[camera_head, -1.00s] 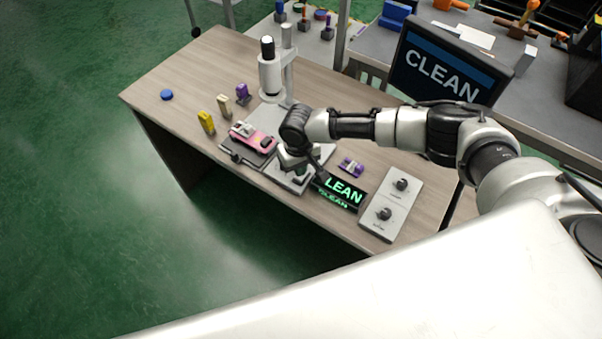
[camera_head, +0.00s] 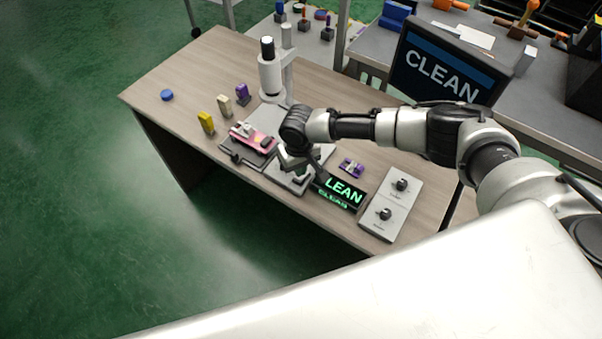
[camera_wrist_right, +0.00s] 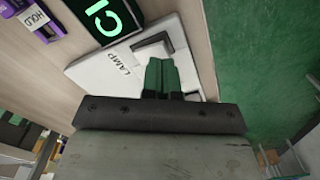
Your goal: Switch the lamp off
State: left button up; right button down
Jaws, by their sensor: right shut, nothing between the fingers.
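The lamp switch is a pale plate (camera_wrist_right: 105,75) marked LAMP; it also shows in the head view (camera_head: 285,184) near the table's front edge. A dark angled lever (camera_wrist_right: 157,40) sits on it, partly hidden behind my fingers. My right gripper (camera_wrist_right: 160,72) is shut and empty, its fingertips over the plate close to the lever. I cannot tell whether they touch it. In the head view my right gripper (camera_head: 298,174) is small and partly hidden by the wrist. My left gripper is not in view.
A lit green-lettered sign (camera_head: 341,190) stands right of the switch, with a two-knob panel (camera_head: 391,204) beyond it. A pink car (camera_head: 257,141) on a fixture is to the left. A purple block (camera_head: 350,167) lies behind the sign. A white column instrument (camera_head: 271,76) stands farther back.

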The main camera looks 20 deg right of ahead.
jog(key=shift+s+f+b, duration=0.1)
jog(key=shift+f+b, duration=0.65)
jog(key=shift+f, duration=0.65)
dwell(1.1)
jog(key=shift+r+p, duration=0.8)
jog(key=shift+p, duration=0.1)
notch_tip(320, 180, up, 6)
jog(key=p, duration=0.6)
jog(key=shift+f, duration=0.3)
